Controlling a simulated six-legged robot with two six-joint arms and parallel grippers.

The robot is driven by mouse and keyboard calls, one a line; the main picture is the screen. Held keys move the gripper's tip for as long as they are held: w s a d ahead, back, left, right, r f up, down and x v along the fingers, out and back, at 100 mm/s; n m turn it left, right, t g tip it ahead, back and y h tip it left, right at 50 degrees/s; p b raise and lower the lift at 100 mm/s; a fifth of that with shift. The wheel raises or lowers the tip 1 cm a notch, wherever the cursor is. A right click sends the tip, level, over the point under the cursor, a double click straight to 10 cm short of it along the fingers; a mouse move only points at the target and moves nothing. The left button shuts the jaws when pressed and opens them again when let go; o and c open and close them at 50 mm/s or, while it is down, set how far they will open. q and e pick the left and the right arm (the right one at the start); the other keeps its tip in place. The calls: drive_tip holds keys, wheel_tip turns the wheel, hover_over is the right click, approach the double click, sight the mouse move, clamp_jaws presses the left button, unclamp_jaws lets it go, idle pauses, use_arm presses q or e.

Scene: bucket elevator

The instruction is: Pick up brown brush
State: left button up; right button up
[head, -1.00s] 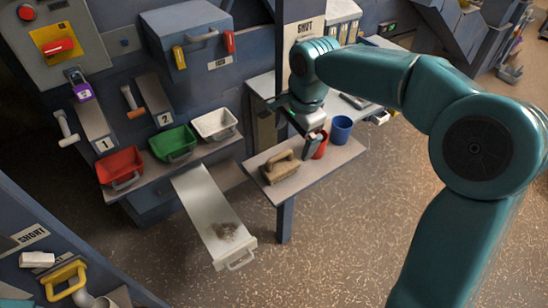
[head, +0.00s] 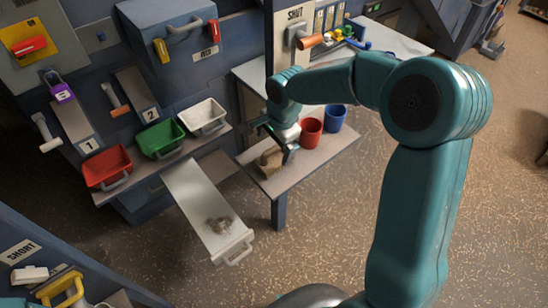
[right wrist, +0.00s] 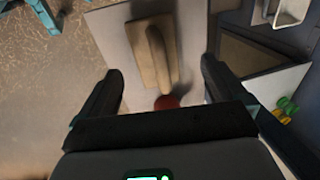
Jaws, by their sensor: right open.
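The brown brush (head: 266,160), a tan block with a raised handle, lies on the small grey shelf (head: 315,160) in the head view. My right gripper (head: 278,142) is above it and partly hides it. In the right wrist view the brush (right wrist: 150,60) lies ahead, its handle running roughly up and down the picture. The open fingers of my right gripper (right wrist: 160,75) stand on either side of its near end, with nothing held between them. I cannot tell how high the fingers are above the shelf.
A red cup (head: 311,132) and a blue cup (head: 334,118) stand on the shelf close to the right gripper. Red (head: 107,168), green (head: 161,139) and white (head: 203,117) bins sit on a ledge to the left. A chute (head: 200,207) holding grey debris slopes down in front.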

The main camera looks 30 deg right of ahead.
sight(275, 159)
drive_tip(key=shift+s+f, duration=0.1)
drive_tip(key=shift+f, duration=0.05)
drive_tip(key=f, duration=0.1)
drive_tip(key=f+p, duration=0.1)
drive_tip(key=f, duration=0.3)
drive_tip(key=shift+w+d+f, duration=0.15)
drive_tip(key=shift+w+d, duration=0.05)
drive_tip(key=shift+w, duration=0.1)
drive_tip(key=c, duration=1.2)
